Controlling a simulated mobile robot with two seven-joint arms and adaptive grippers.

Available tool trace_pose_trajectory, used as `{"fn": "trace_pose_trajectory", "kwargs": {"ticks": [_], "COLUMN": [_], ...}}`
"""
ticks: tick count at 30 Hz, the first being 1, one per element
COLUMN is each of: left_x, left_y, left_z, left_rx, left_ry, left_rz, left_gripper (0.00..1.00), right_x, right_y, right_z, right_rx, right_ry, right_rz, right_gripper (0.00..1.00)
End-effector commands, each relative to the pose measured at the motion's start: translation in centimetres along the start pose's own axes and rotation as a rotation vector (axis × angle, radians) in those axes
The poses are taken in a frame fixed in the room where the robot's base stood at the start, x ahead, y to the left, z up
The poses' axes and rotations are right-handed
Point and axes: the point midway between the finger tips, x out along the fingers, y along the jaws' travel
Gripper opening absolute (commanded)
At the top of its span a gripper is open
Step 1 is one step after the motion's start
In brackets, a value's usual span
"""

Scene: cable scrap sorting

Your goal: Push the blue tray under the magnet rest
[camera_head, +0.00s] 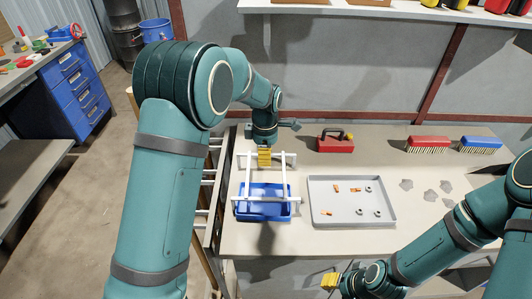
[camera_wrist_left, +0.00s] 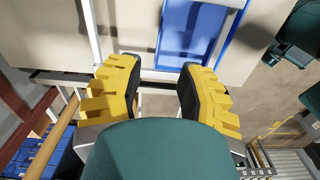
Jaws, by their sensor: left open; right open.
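The blue tray (camera_head: 263,191) lies on the left part of the bench. The magnet rest looks like a white rail frame (camera_head: 284,170) around and above it. Its near bar crosses in front of the tray, which seems to stick out on the near side. A red block with a dark handle, perhaps the magnet (camera_head: 335,143), stands further right. My left gripper (camera_head: 264,157) points down at the frame's far bar, open and empty. The left wrist view shows its parted fingers (camera_wrist_left: 157,70) and part of the tray (camera_wrist_left: 190,30). My right gripper (camera_head: 330,281) is open, near the bench's front edge.
A grey tray (camera_head: 351,222) with orange scraps and several nuts lies right of the frame. Grey pieces (camera_head: 430,195) lie loose beyond it. A red brush (camera_head: 429,143) and a blue brush (camera_head: 480,144) stand at the back. The bench between frame and red block is clear.

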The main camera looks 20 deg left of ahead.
Motion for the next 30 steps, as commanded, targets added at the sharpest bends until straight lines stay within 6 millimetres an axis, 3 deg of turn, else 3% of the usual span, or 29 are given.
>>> {"fn": "trace_pose_trajectory", "kwargs": {"ticks": [5, 10, 30], "left_x": [0.1, 1.4, 12.4], "left_y": [0.0, -0.1, -0.1], "left_z": [0.0, 0.0, 0.0], "left_rx": [0.002, 0.003, 0.004], "left_ry": [0.000, 0.001, 0.001], "left_rz": [0.000, -0.003, -0.002], "left_gripper": [0.37, 0.37, 0.37], "right_x": [0.0, 0.3, 2.0], "right_y": [0.0, 0.1, 0.8], "right_z": [0.0, 0.1, 0.6], "right_rx": [0.000, -0.001, -0.005], "right_ry": [0.000, -0.002, -0.012], "right_rz": [0.000, 0.000, -0.001], "right_gripper": [0.47, 0.47, 0.47]}}
